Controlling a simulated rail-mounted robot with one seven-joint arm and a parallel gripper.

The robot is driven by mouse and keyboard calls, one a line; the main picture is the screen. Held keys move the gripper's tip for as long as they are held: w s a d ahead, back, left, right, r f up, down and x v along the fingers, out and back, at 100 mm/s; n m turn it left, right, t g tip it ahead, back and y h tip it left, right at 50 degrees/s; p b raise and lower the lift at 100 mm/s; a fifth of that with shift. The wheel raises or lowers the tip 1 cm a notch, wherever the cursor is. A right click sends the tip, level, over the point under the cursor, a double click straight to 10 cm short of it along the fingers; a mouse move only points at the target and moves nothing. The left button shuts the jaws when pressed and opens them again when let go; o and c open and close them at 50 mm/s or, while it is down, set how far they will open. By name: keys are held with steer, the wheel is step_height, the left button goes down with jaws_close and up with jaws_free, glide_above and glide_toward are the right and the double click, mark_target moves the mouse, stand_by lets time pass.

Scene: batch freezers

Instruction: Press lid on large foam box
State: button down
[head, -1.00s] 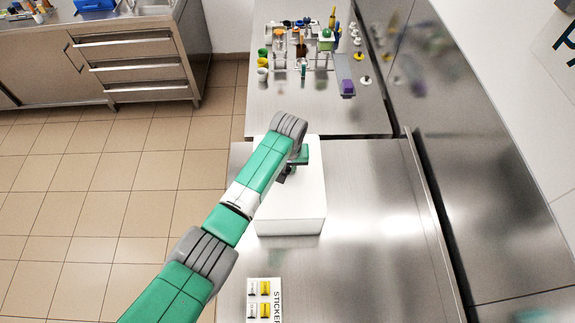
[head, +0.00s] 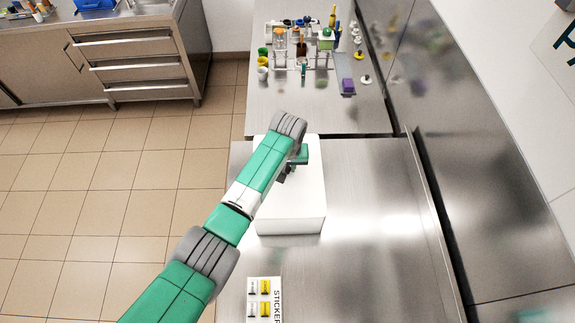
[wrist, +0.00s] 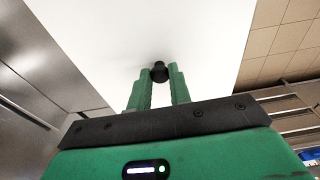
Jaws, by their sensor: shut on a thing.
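The large white foam box (head: 292,212) stands on the near steel table, partly behind my arm in the head view. Its white lid (wrist: 185,35) fills the middle of the wrist view, with a small black knob (wrist: 159,73) on it. My gripper (wrist: 158,82) is at the lid, its two green fingers closed around the knob. In the head view the fingertips and knob are mostly hidden by my arm. Whether the lid sits fully down cannot be told, as no seam shows clearly.
A sticker sheet (head: 264,299) lies at the table's near left. The steel table (head: 375,220) is clear right of the box. Cups, bottles and racks stand on the far table (head: 290,112). A steel wall (head: 480,160) runs along the right.

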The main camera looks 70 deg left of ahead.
stand_by(0.3)
steer(key=c, duration=1.2)
jaws_free()
steer(key=shift+o, duration=0.4)
steer(key=o, duration=0.4)
step_height(320, 180, up, 7)
steer(key=p, duration=0.7)
steer(key=shift+c, duration=0.2)
